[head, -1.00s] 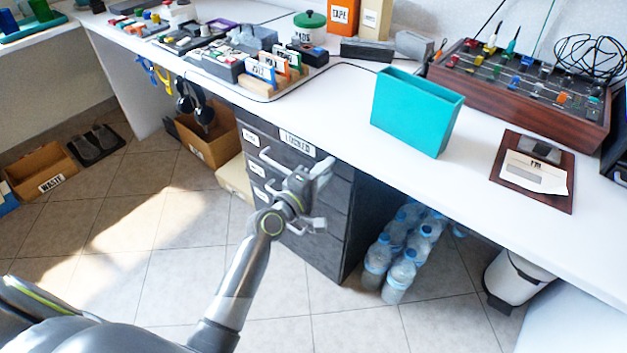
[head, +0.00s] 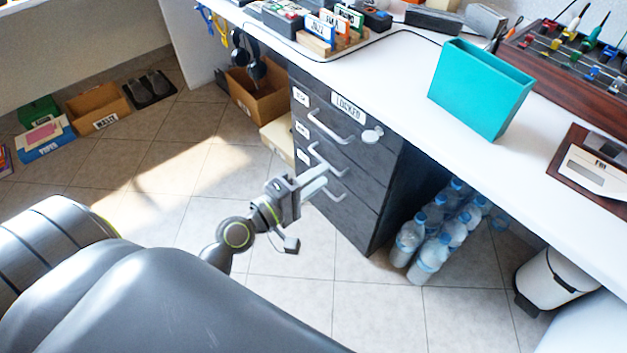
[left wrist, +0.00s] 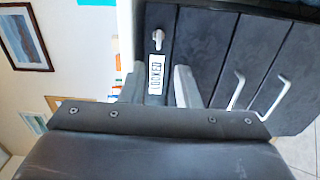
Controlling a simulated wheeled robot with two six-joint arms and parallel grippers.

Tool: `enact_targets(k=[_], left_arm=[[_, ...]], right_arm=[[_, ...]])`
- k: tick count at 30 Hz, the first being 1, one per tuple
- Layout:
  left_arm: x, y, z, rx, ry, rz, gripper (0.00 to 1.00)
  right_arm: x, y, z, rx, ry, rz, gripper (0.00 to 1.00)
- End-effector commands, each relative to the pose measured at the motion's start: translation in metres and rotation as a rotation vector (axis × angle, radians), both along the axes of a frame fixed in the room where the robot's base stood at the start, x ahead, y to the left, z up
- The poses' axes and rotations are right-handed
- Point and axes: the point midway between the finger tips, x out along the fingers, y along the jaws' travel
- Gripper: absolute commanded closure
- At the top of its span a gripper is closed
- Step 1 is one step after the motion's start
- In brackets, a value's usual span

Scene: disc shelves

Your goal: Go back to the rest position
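My left gripper (head: 320,182) is in the head view, in front of the dark drawer cabinet (head: 372,175). Its fingers look parted and empty, and the left wrist view (left wrist: 159,85) shows a gap between them. Through that gap I see the cabinet's "LOCKED" label (left wrist: 157,74). A light knob (head: 372,134) sits beside the label in the head view. In the head view the fingers overlap the lower drawer handles; I cannot tell whether they touch. All drawers look shut. My right gripper is not in view.
The white desk (head: 395,85) overhangs the cabinet and carries a teal box (head: 480,88). Water bottles (head: 430,245) and a white bin (head: 552,280) stand under it. Cardboard boxes (head: 100,105) lie at the far left.

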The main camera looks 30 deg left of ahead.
Motion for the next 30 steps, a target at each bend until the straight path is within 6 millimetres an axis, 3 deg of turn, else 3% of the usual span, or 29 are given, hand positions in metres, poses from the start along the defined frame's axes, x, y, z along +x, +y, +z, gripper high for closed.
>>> enact_targets(k=[21, 26, 30], left_arm=[[-0.008, -0.001, -0.004, 0.032, 0.010, -0.010, 0.71], [-0.034, -0.014, -0.036, 0.284, 0.087, -0.097, 0.71], [-0.080, -0.018, -0.086, 0.638, 0.234, -0.242, 0.71]], right_arm=[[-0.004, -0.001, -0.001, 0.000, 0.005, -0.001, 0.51], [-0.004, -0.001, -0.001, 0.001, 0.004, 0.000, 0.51], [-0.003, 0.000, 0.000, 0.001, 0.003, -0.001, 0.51]])
